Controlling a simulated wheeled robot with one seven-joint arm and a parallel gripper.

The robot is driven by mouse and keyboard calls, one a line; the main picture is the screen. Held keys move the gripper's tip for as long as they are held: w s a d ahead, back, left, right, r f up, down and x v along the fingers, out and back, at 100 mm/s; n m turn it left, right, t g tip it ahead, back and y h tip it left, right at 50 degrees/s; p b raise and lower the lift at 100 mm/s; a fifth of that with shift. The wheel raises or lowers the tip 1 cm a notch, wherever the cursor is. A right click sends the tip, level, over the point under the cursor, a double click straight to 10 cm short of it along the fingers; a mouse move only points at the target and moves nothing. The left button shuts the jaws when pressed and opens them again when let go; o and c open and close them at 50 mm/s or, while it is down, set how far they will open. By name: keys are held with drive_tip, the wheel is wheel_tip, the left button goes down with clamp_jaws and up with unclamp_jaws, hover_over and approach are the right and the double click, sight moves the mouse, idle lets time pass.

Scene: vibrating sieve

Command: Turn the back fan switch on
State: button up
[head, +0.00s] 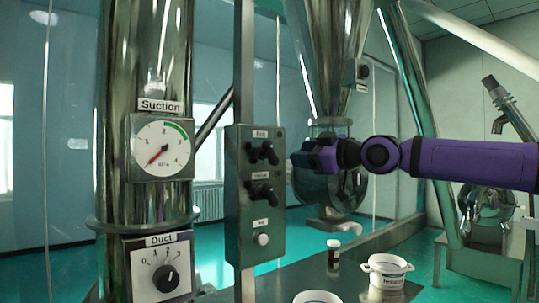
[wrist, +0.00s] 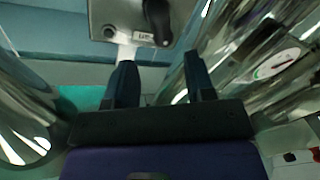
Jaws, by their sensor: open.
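A grey panel (head: 255,205) stands on a post at mid-picture in the head view. Its upper black switch (head: 262,153) sits under a label that seems to read "Fan"; a second black switch (head: 262,193) is below. A small grey box (head: 362,72) with a dark knob and a label is further back on the funnel. My gripper (head: 298,158) is open and empty, just right of the panel. In the wrist view, a grey box (wrist: 110,18) with a black knob (wrist: 157,18) lies beyond the open fingers (wrist: 160,66), apart from them. I cannot tell which box it is.
A steel duct (head: 115,205) with a suction gauge (head: 162,147) and a Duct dial (head: 166,277) stands left. A steel funnel (head: 325,60) hangs behind my gripper. A white pot (head: 388,272) and a small bottle (head: 333,255) stand on the dark table (head: 400,238).

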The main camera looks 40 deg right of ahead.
sight(274, 154)
drive_tip(key=x, duration=1)
drive_tip(key=shift+w+a, duration=0.1)
drive_tip(key=shift+w, duration=0.15)
drive_tip(key=c, duration=0.9)
